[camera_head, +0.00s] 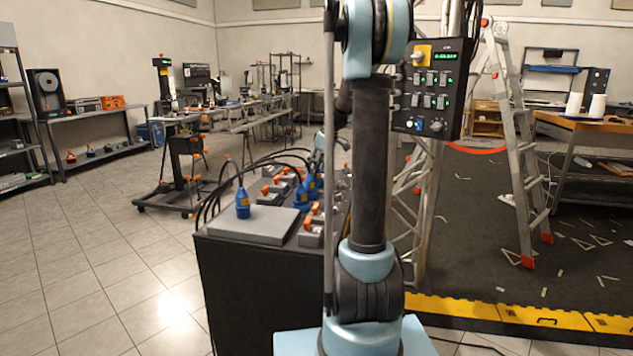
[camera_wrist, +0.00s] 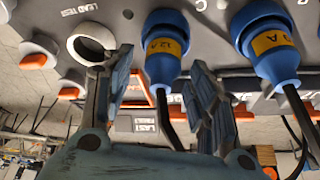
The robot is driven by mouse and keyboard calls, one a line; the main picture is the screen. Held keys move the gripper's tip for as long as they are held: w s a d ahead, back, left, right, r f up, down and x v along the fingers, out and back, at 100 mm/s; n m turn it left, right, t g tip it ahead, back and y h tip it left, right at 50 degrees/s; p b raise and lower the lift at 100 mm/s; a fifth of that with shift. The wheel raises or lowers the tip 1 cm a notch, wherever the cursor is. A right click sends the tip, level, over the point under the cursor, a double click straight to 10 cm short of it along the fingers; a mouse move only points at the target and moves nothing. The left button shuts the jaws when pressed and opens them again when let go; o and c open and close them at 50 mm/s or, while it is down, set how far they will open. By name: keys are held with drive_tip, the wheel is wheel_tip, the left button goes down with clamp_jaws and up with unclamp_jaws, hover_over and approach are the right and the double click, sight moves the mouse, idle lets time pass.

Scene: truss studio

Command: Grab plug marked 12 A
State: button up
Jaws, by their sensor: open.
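A blue plug (camera_wrist: 165,45) with a yellow label that appears to read 12 A sits in the panel at the top of the wrist view, its dark cable hanging down. My gripper (camera_wrist: 161,78) is open, with one finger on each side of this plug in the picture; I cannot tell whether either finger touches it. A second blue plug (camera_wrist: 266,45) stands to the right, with a yellow label ending in A. In the head view, blue plugs (camera_head: 306,192) cluster on the dark console, partly hidden behind my arm.
The console (camera_head: 260,285) carries several grey and orange connectors. Another blue plug (camera_head: 242,203) stands on a grey plate on its left. An empty round socket (camera_wrist: 92,43) lies left of the labelled plug. Dark cables loop beside the console. A ladder (camera_head: 515,130) stands right.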

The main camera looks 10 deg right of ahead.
clamp_jaws()
drive_tip(key=shift+r, duration=0.15)
